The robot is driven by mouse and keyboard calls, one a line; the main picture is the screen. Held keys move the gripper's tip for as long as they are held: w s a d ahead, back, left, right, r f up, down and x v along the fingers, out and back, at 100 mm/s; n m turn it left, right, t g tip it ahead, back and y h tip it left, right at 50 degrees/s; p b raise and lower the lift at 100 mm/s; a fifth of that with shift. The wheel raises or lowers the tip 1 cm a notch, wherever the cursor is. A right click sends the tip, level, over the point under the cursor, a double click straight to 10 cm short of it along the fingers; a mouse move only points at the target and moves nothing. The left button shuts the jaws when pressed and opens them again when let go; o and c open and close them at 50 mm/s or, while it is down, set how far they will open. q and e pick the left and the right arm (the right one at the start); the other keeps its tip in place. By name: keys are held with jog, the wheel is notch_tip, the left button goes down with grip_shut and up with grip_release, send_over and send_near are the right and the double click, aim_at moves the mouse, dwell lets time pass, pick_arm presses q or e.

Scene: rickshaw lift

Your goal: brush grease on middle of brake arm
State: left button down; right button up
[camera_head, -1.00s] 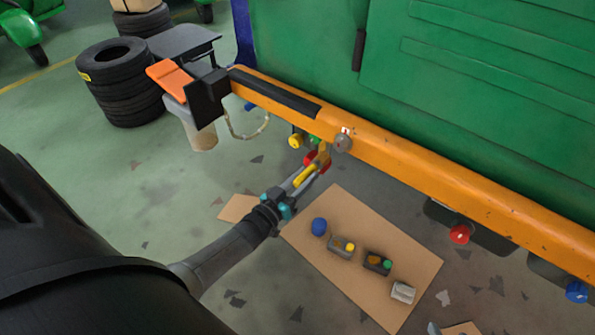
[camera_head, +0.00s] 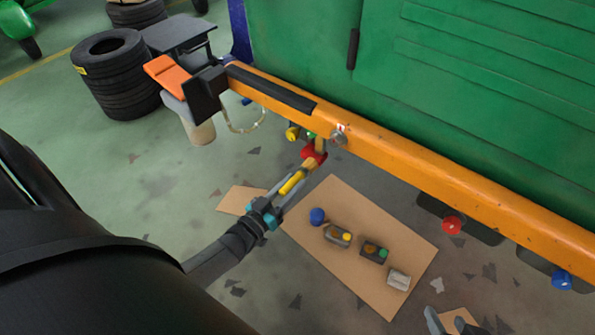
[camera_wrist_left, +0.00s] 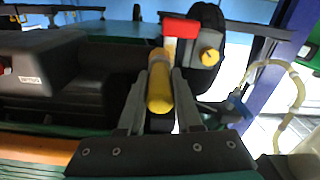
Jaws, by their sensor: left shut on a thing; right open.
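My left gripper (camera_head: 287,190) is shut on a brush with a yellow handle (camera_head: 292,182). The handle also shows between the fingers in the left wrist view (camera_wrist_left: 160,88). The brush's far end is at or just in front of a red part (camera_head: 314,152) below the orange beam (camera_head: 400,155); I cannot tell whether they touch. A yellow knob (camera_head: 292,133) and a small green part (camera_head: 310,134) are close by. I cannot clearly tell the brake arm among these parts. In the wrist view, a red block (camera_wrist_left: 181,27) and yellow knob (camera_wrist_left: 210,57) lie beyond the brush. My right gripper (camera_head: 448,318) is open at the bottom edge.
A cardboard sheet (camera_head: 345,275) on the floor holds a blue ball (camera_head: 317,216), two small dark containers (camera_head: 338,235) and a light grey block (camera_head: 399,279). Stacked tyres (camera_head: 120,75) stand at the left. A green body panel (camera_head: 460,80) rises behind the beam.

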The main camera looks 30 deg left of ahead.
aim_at(282, 195)
pick_arm(q)
jog(key=shift+s, duration=0.35)
jog(key=shift+s+a+p, duration=0.2)
jog(key=shift+s+p, duration=0.25)
jog(key=shift+s, duration=1)
